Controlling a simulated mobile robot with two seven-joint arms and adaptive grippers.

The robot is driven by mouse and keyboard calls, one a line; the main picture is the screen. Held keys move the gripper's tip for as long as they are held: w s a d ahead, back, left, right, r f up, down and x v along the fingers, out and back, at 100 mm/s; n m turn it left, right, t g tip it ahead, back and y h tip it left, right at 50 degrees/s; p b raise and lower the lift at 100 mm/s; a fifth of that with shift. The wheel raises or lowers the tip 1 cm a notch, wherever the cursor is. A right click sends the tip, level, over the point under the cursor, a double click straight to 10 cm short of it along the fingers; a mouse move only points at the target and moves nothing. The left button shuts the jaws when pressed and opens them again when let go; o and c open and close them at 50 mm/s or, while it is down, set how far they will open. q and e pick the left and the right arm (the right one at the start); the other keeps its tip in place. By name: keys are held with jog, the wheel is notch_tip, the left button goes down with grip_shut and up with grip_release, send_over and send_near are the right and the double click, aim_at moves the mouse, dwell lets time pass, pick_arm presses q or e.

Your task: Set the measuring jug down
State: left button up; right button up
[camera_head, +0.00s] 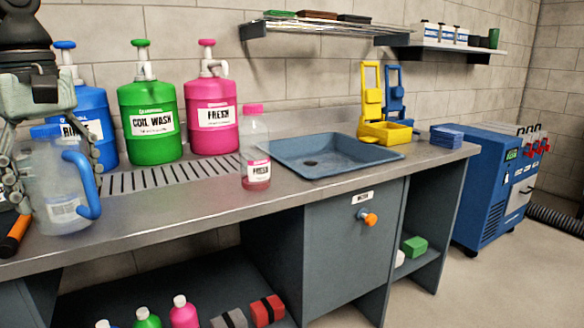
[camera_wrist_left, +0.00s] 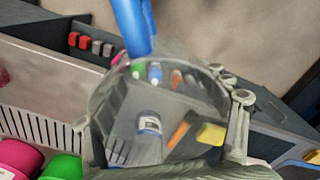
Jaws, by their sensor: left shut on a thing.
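The measuring jug (camera_head: 62,200) is clear, with a blue top and a blue handle on its right side. It looks upright at the left end of the counter (camera_head: 200,205); I cannot tell whether its base touches. My left gripper (camera_head: 48,170) comes down from above and is shut on the jug, with a finger at each side. In the left wrist view the gripper (camera_wrist_left: 165,120) spans the clear jug body, with the blue handle (camera_wrist_left: 132,28) at the top. My right gripper is not in view.
Blue (camera_head: 92,115), green (camera_head: 150,120) and pink (camera_head: 210,115) pump containers stand behind the drain slots. A pink-capped bottle (camera_head: 255,150) stands before the sink (camera_head: 320,150). An orange-handled tool (camera_head: 15,235) lies left of the jug. The counter between jug and bottle is clear.

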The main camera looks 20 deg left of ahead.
pick_arm(q)
jog(key=w+d+f+m, duration=0.3)
jog(key=f, duration=0.4)
jog(key=w+d+f+m+b, duration=0.1)
jog(key=w+d+f+m, duration=0.15)
jog(key=f, duration=0.45)
jog(key=w+d+f+m, duration=0.2)
jog(key=d+f, duration=0.1)
jog(key=f, duration=0.4)
jog(key=w+d+f+m, duration=0.2)
jog(key=d+m, duration=0.1)
jog(key=d, duration=0.3)
jog(key=w+d+f+m, duration=0.2)
jog(key=d+m, duration=0.1)
jog(key=d, duration=0.3)
jog(key=w+d+f+m+b, duration=0.1)
jog(key=d+f+m, duration=0.2)
jog(key=d, duration=0.3)
jog(key=shift+w+d, duration=0.3)
jog(key=shift+w, duration=0.1)
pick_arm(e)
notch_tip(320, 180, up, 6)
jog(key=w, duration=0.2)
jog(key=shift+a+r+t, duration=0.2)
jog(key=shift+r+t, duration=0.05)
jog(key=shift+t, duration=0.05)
